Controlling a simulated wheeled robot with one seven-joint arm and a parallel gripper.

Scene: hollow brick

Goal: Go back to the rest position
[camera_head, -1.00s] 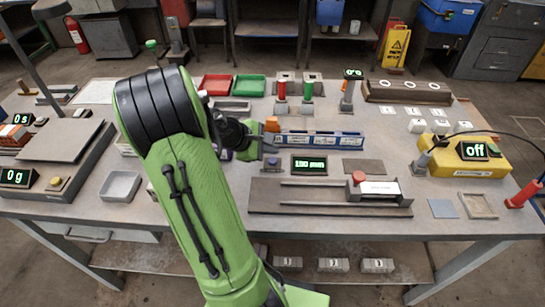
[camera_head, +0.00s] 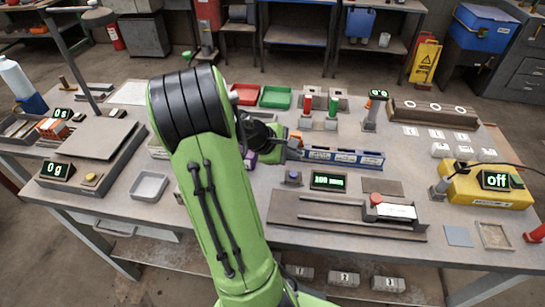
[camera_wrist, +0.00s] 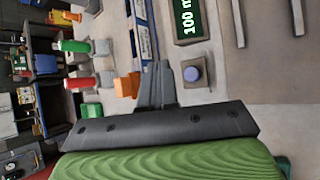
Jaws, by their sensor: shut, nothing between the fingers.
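My gripper (camera_head: 294,143) is above the middle of the table (camera_head: 225,215), at the left end of a blue rack (camera_head: 340,157). In the wrist view its fingers (camera_wrist: 157,85) are together with nothing between them. An orange block (camera_wrist: 127,86) shows right beside the fingers; I cannot tell if it touches them. My green arm reaches over the table's front edge and hides part of the tabletop.
A display reading 100 mm (camera_head: 328,181) and a purple-blue button (camera_head: 293,177) lie close to my gripper. A slide fixture (camera_head: 345,214) is in front. Red (camera_head: 245,94) and green (camera_head: 275,97) trays sit behind. A scale (camera_head: 80,160) is at left, a yellow box (camera_head: 485,190) at right.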

